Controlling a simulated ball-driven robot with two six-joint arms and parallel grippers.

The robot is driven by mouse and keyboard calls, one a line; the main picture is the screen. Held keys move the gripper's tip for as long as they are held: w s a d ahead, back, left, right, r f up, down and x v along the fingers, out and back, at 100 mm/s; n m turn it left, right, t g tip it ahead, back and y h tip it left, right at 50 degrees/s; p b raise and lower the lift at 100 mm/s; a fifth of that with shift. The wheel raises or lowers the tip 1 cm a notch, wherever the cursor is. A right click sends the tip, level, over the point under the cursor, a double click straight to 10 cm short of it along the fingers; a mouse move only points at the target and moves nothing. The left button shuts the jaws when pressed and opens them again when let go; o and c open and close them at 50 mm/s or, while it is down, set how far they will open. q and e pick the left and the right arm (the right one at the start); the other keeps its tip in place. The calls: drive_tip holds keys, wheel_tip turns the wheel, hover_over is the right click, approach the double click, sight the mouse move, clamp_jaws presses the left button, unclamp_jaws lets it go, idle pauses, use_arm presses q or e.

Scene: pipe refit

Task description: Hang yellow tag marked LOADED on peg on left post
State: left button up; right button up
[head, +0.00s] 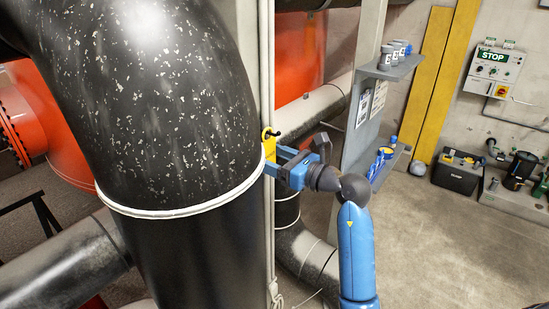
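The yellow tag (268,144) is at the beige left post (267,60), right beside the big black pipe. A small dark peg (275,133) shows at the tag's top edge; the tag appears to hang there, but the contact is too small to be sure of. The word on the tag cannot be read. My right gripper (271,162) comes in from the right, with its fingertips at the tag's lower part. Its two blue fingers look spread apart, and I see no clear grip on the tag. My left gripper is not in view.
The black pipe (180,120) with a white band fills the left. A grey shelf panel (362,130) with small cups (388,56) stands right of the gripper. A STOP control box (494,68) is on the wall. The floor at lower right is clear.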

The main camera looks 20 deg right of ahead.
idle(0.3)
drive_tip(key=o, duration=1.1)
drive_tip(key=shift+s+d+b, duration=0.4)
drive_tip(key=shift+s, duration=0.05)
drive_tip(key=b+v, duration=0.3)
drive_tip(key=v, duration=0.6)
drive_tip(key=shift+s+d+b, duration=0.2)
drive_tip(key=shift+s+b, duration=0.05)
drive_tip(key=shift+b, duration=0.1)
